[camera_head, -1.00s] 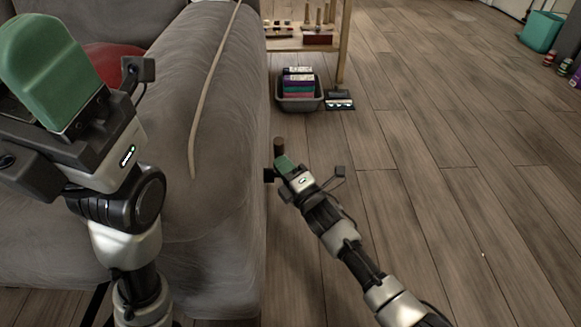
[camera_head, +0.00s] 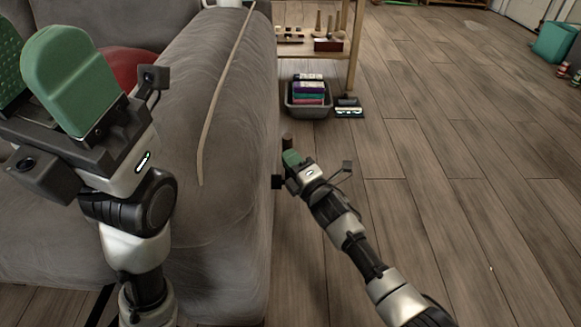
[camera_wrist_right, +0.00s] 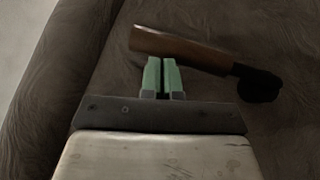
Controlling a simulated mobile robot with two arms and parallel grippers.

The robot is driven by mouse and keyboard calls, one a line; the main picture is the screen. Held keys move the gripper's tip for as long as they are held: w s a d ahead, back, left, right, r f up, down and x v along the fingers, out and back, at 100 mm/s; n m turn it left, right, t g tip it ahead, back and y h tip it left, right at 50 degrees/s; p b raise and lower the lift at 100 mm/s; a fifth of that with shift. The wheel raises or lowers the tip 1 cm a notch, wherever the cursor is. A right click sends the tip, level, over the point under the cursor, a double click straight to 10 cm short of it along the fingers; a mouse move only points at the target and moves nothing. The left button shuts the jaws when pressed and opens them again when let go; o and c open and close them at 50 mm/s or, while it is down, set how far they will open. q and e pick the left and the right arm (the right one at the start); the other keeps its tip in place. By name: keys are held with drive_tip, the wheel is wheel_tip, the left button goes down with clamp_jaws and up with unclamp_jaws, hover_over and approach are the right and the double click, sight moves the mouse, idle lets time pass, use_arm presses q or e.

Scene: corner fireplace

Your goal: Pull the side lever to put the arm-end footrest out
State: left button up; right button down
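The side lever (camera_head: 288,141) shows as a short brown tip beside the right side of the grey sofa arm (camera_head: 236,170). In the right wrist view its wooden handle (camera_wrist_right: 185,48) slants across, with a dark round pivot at its right end. My right gripper (camera_head: 291,155) is beside the sofa arm at the lever. In the wrist view its green fingers (camera_wrist_right: 161,62) are nearly together, with their tips at the near side of the handle, not around it. Contact is unclear. My left gripper (camera_head: 35,55) is open and empty above the seat. No footrest is visible.
A grey basket (camera_head: 308,108) with folded cloths and a brush (camera_head: 348,107) lie on the floor past the lever, by a wooden shelf (camera_head: 354,50). A thin light rod or cord (camera_head: 217,88) runs along the sofa arm.

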sight(290, 141)
drive_tip(key=shift+w+a+r+b, duration=0.1)
drive_tip(key=shift+w+r+b, duration=0.15)
drive_tip(key=shift+w, duration=0.65)
drive_tip(key=shift+w+r+b, duration=0.2)
drive_tip(key=shift+w+b, duration=0.05)
drive_tip(key=shift+w, duration=0.6)
drive_tip(key=shift+w+a+r+b, duration=0.1)
drive_tip(key=shift+w+r+b, duration=0.15)
drive_tip(key=shift+w, duration=0.65)
